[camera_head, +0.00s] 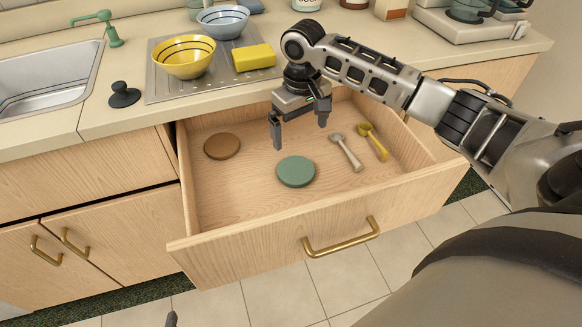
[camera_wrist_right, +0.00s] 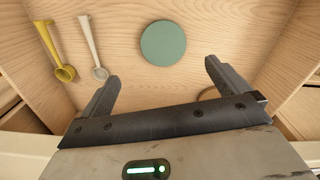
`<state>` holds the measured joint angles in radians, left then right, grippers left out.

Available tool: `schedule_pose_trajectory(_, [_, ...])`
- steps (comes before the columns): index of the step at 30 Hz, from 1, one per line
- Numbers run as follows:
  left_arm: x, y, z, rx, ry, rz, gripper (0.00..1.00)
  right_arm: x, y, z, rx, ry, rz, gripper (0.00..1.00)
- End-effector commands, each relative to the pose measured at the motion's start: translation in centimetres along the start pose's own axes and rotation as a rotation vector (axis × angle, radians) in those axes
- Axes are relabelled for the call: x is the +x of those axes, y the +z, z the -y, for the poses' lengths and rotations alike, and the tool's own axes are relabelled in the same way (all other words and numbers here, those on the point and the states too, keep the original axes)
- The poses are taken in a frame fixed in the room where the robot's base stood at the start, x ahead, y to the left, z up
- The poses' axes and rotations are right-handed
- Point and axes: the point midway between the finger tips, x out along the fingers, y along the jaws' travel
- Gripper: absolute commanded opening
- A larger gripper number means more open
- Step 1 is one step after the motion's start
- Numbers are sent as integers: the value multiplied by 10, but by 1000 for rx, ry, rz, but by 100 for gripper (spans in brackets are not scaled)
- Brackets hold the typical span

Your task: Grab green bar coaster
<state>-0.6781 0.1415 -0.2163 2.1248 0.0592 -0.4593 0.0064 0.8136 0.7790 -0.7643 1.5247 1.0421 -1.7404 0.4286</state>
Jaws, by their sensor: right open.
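The green coaster (camera_head: 296,172) is a flat round disc lying on the floor of the open drawer, near its middle. In the right wrist view the green coaster (camera_wrist_right: 163,43) lies beyond the fingertips, roughly in line with the gap between them. My right gripper (camera_head: 299,132) is open and empty, above the drawer and behind the coaster, not touching it. It also shows in the right wrist view (camera_wrist_right: 160,75). My left gripper is not recognizable in the head view; only a small dark tip shows at the bottom edge.
A brown coaster (camera_head: 222,146) lies left in the drawer. A grey scoop (camera_head: 347,152) and a yellow scoop (camera_head: 373,141) lie right. The drawer's front wall (camera_head: 320,227) and the counter edge bound the space. A yellow bowl (camera_head: 184,57) and sponge (camera_head: 254,57) stand on the counter.

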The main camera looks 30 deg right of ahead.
Motion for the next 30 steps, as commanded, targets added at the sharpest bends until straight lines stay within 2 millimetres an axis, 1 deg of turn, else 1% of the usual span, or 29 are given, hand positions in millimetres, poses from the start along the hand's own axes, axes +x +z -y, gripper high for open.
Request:
schedule_pose_trajectory(1, [0, 3, -1, -2, 2, 4, 100, 14, 1, 0, 1, 0, 6, 100])
schedule_pose_trajectory(3, [0, 5, -1, -4, 3, 6, 100, 29, 1, 1, 0, -1, 4, 100])
schedule_pose_trajectory(6, [1, 6, -1, -6, 5, 3, 100, 49, 1, 1, 0, 0, 4, 100])
schedule_pose_trajectory(9, [2, 5, -1, -8, 6, -1, 100, 64, 0, 1, 0, 0, 2, 100])
schedule_pose_trajectory(17, [3, 5, -1, -11, 7, -4, 100, 83, 0, 2, -1, -1, 1, 100])
schedule_pose_trajectory(24, [5, 6, -1, -15, 9, -10, 100, 118, -1, 5, 0, 0, 1, 100])
schedule_pose_trajectory(27, [5, 5, -1, -17, 9, -12, 100, 125, -1, 5, -1, 0, 0, 100])
schedule_pose_trajectory(30, [5, 4, -1, -18, 9, -13, 100, 126, -1, 5, -2, 0, -1, 100])
